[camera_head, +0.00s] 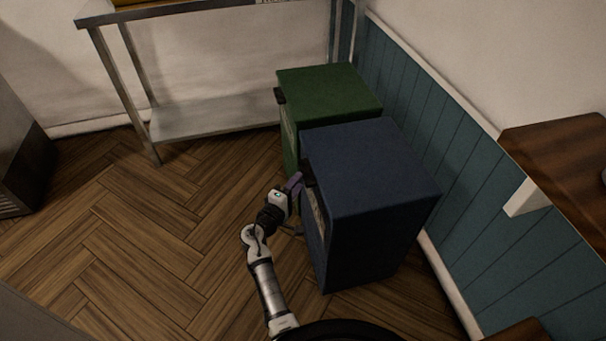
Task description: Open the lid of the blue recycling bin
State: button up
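The blue recycling bin (372,170) is a dark blue box with a flat top, right of the picture's middle. Its lid lies flat and looks shut. A small dark handle (308,172) sticks out at the upper left edge of its front. My gripper (294,183) is at this front edge, close beside the handle. Its purple-tinted fingers point toward the handle. I cannot tell whether they touch it or whether they are open, as they are small and partly merged with the dark handle. My arm reaches up from the bottom of the picture.
A green bin (328,92) stands right behind the blue one. A steel table (205,120) with a low shelf is at the back. A blue panelled wall (465,165) runs along the right, with a wooden top (565,165) jutting out. The wooden floor (150,230) at left is clear.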

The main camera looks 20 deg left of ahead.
jog(key=shift+w+d, duration=0.2)
jog(key=shift+w, duration=0.85)
jog(key=shift+w+d, duration=0.2)
jog(key=shift+w, duration=0.85)
jog(key=shift+c, duration=0.2)
grip_shut()
